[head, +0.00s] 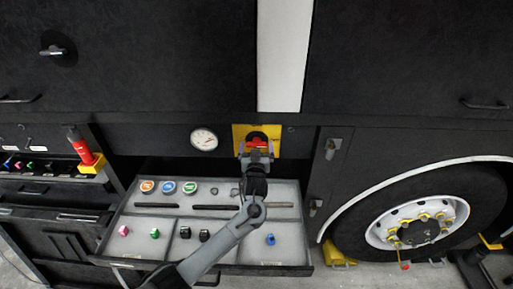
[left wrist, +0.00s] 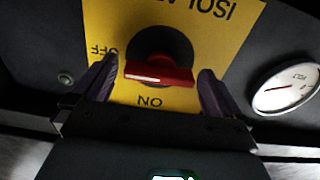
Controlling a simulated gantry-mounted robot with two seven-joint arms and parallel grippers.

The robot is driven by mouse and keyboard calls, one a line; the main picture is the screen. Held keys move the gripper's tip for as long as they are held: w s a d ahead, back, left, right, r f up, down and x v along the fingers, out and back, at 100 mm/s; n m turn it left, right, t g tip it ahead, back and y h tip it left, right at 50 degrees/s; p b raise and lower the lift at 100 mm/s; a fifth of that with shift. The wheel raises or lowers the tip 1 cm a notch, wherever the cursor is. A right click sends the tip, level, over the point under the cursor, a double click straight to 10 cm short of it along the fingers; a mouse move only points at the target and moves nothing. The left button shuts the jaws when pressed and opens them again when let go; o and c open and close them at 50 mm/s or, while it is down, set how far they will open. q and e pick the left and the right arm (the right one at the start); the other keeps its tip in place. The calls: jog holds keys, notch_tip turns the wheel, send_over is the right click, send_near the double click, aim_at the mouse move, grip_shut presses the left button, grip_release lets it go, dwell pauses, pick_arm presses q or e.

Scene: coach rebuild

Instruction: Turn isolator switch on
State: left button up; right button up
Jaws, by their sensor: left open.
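The isolator switch (head: 256,135) is a red handle on a black round base, on a yellow plate (head: 240,131). In the left wrist view, the red handle (left wrist: 163,74) lies across the picture, with OFF to its left and ON below it. The handle's pale stripe is on its left part, towards OFF. The yellow plate (left wrist: 205,28) appears upside down there. My left gripper (head: 257,152) is open in front of the switch, its fingers either side of the handle, with gaps visible. It hides the switch's lower part in the head view. My right gripper is not in view.
A round white gauge (head: 204,139) sits left of the plate. Below is an open drawer (head: 292,256) with coloured caps, dark bars and small blocks. A red and yellow torch-like tool (head: 83,152) stands at left; a wheel (head: 415,222) is at right.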

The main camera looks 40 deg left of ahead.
pick_arm(q)
jog(key=shift+c, duration=0.5)
jog(key=c, duration=0.9)
jog(key=shift+o, duration=0.2)
jog(key=shift+n+b, duration=4.75)
jog(key=shift+n, duration=4.05)
